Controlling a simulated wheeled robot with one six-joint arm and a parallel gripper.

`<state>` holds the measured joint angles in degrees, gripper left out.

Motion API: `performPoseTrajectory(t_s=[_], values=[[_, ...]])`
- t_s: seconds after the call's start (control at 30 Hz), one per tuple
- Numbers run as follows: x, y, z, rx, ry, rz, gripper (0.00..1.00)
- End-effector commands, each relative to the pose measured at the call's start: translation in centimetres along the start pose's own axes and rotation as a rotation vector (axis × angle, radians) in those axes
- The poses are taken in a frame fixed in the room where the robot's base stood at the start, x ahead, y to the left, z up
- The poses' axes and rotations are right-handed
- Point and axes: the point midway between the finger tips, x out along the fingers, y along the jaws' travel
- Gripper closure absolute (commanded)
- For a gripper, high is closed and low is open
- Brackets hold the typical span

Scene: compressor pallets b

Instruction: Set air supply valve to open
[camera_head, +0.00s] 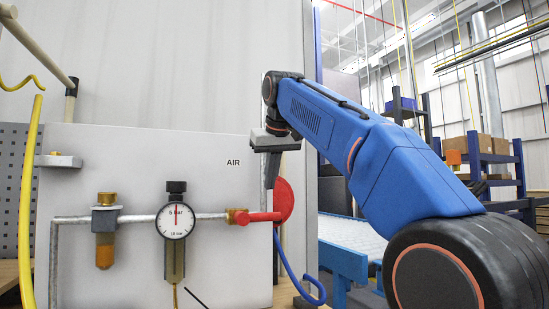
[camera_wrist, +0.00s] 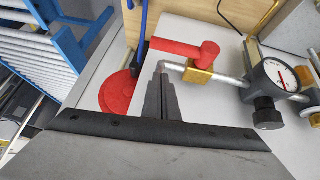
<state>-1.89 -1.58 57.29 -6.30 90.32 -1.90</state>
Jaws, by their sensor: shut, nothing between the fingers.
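The air supply valve has a brass body (camera_head: 237,216) on a grey pipe, with a red lever handle (camera_head: 262,217) lying roughly along the pipe line and pointing right. In the wrist view, the red handle (camera_wrist: 182,48) and brass body (camera_wrist: 198,73) show at the upper middle. My gripper (camera_head: 270,186) hangs just above the handle's right end, fingers pointing down. In the wrist view my gripper (camera_wrist: 161,72) has its fingers together and empty, with the tips close to the handle; whether they touch it I cannot tell.
A red disc (camera_head: 284,201) sits at the panel's right edge beside the handle. A pressure gauge (camera_head: 175,221) and an amber-bowled unit (camera_head: 105,245) are left along the pipe. A blue hose (camera_head: 290,275) hangs below the disc. A blue-framed conveyor (camera_head: 348,255) stands right.

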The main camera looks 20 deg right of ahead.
Motion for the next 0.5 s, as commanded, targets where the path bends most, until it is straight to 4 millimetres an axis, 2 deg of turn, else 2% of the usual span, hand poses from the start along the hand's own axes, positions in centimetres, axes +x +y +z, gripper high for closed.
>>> performPoseTrajectory(t_s=[0.3, 0.5], values=[[-4.8, 0.5, -0.1, 0.000, 0.000, 0.000, 1.00], [-6.8, 0.6, -0.1, 0.000, -0.002, 0.000, 1.00]])
